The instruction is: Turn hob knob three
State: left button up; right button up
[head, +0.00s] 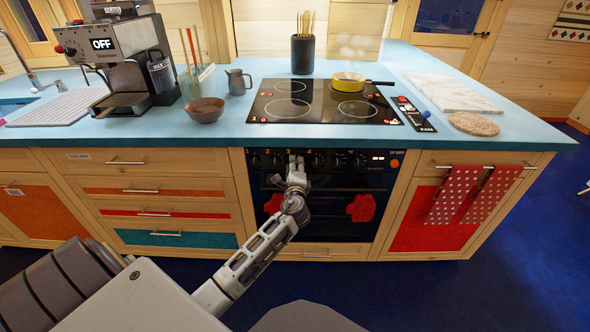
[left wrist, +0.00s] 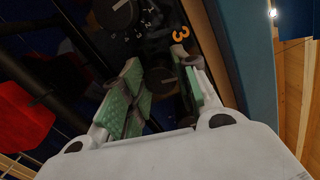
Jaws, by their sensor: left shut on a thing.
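Hob knob three, a dark round knob, shows in the left wrist view (left wrist: 162,77) beside an orange "3". My left gripper (head: 296,160) is at the oven's control strip (head: 345,158), and it also shows in the left wrist view (left wrist: 165,85). Its green-padded fingers stand on either side of the knob and are shut on it. In the head view the gripper covers most of this knob. Another knob (left wrist: 119,12) shows at the top of the left wrist view, outside the fingers. My right gripper is not in view.
The black hob (head: 322,104) above carries a yellow pan (head: 347,79) with steam over it. Red oven mitts (head: 361,208) hang at the oven front. A brown bowl (head: 205,110) and a grey jug (head: 238,82) stand left of the hob. Open blue floor lies at right.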

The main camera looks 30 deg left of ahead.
pick_arm(q)
jog(key=shift+f+n+b, duration=0.1)
jog(key=shift+n+b, duration=0.6)
jog(key=shift+n, duration=0.8)
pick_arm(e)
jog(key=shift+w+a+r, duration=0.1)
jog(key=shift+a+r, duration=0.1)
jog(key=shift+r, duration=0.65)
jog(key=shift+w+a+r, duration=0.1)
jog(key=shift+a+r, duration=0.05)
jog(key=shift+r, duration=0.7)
pick_arm(q)
jog(key=o, duration=1)
jog(key=shift+s, duration=0.15)
jog(key=v, duration=1.1)
jog(key=shift+s+d, duration=0.2)
jog(key=shift+s, duration=0.15)
